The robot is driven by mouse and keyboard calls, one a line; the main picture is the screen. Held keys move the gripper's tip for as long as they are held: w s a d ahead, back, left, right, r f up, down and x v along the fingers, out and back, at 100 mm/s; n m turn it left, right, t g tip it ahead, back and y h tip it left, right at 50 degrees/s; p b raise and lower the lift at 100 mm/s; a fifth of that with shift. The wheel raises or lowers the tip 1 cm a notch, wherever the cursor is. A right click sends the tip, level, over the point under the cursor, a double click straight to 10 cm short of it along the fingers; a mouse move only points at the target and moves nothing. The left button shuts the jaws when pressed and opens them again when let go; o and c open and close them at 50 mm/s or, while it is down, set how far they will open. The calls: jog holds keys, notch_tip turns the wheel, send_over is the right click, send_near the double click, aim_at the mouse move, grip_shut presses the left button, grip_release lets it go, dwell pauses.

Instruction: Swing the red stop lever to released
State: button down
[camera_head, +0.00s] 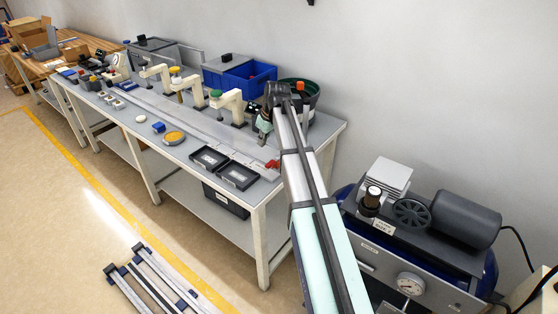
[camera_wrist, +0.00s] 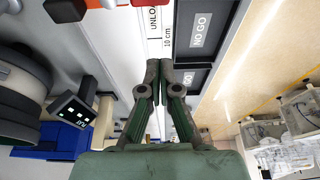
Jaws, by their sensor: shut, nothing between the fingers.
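The red stop lever (camera_head: 272,164) shows small near the front right end of the bench, beside the black trays. I cannot read its position at this size. In the wrist view a red piece (camera_wrist: 128,3) is cut off by the top edge; it is probably the lever. My gripper (camera_wrist: 158,66) is shut and empty, its fingertips together above the bench strip marked "UNLO" and "10 cm". No contact with the lever shows. In the head view my arm partly hides the bench's right end.
Two black trays (camera_head: 238,175) stand at the bench front; one reads "NO GO". A dark green feeder bowl (camera_head: 303,90) and a small display (camera_wrist: 75,110) are close to my gripper. Blue bins (camera_head: 248,77) stand at the back. A compressor (camera_head: 465,218) is at right.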

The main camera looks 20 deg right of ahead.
aim_at(273, 162)
jog(key=shift+w+d+r, duration=0.25)
jog(key=shift+d+r, duration=0.25)
jog(key=p+x, duration=0.2)
jog(key=x, duration=0.7)
jog(key=shift+w+a+f, duration=0.1)
jog(key=shift+w+f, duration=0.15)
jog(key=s, duration=0.1)
jog(key=s+d+p, duration=0.1)
jog(key=shift+s+d+f+p, duration=0.1)
jog(key=shift+s+d+p, duration=0.15)
jog(key=shift+s+p, duration=0.15)
jog(key=shift+s+d+f, duration=0.1)
jog(key=shift+s+d, duration=0.15)
jog(key=shift+s, duration=0.1)
jog(key=shift+a, duration=0.15)
